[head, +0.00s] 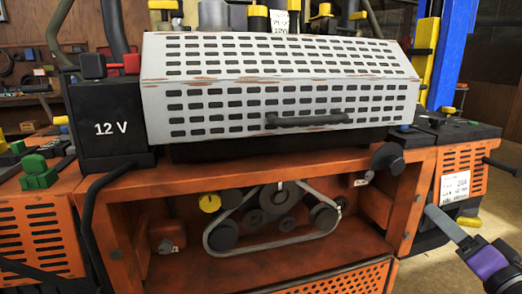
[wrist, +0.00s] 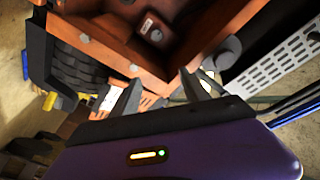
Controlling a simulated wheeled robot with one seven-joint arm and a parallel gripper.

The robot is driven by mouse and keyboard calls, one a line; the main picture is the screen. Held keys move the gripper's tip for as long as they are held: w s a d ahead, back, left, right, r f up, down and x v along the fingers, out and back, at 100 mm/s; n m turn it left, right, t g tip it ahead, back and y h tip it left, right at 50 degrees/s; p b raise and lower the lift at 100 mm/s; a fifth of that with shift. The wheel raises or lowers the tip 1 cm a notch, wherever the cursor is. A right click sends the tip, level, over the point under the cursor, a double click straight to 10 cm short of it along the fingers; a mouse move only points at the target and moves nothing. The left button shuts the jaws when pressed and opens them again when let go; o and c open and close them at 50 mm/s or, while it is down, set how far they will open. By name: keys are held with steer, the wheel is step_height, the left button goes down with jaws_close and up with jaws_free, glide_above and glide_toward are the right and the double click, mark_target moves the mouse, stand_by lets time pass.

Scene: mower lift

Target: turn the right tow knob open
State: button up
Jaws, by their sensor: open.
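Inside the orange housing (head: 270,168), on its right side wall, a small grey knob with a white tag (head: 367,178) sits on an orange block; I take this for the right tow knob. A similar block with a small grey knob (wrist: 151,27) shows inside the housing in the wrist view. My gripper (head: 434,213) is outside the housing, to the right of and below the knob, apart from it. In the wrist view my gripper (wrist: 160,86) is open, with nothing visible between its fingers.
A black round knob (head: 388,157) juts from the housing's upper right corner. A belt (head: 275,240) runs around pulleys inside. A matching left block (head: 166,236) carries another knob. A white slotted cover (head: 280,85) lies above. Bare floor (head: 440,270) shows at lower right.

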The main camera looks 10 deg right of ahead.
steer(key=s+a+f+n+g+y, duration=0.1)
steer(key=s+a+f+n, duration=0.2)
steer(key=s+a+f, duration=0.55)
steer(key=s+a+f+n+g+y, duration=0.15)
steer(key=s+a+f+n, duration=0.35)
steer(key=s+a, duration=0.6)
steer(key=s+a+f+n+g+y, duration=0.1)
steer(key=s+a+f+n+g, duration=0.1)
steer(key=s+a+f, duration=0.75)
steer(key=s+d+r+p, duration=0.2)
steer(key=d+r+p, duration=0.1)
steer(key=r+p, duration=1.2)
step_height(320, 180, up, 2)
steer(key=shift+s, duration=0.15)
steer(key=shift+t+h, duration=0.25)
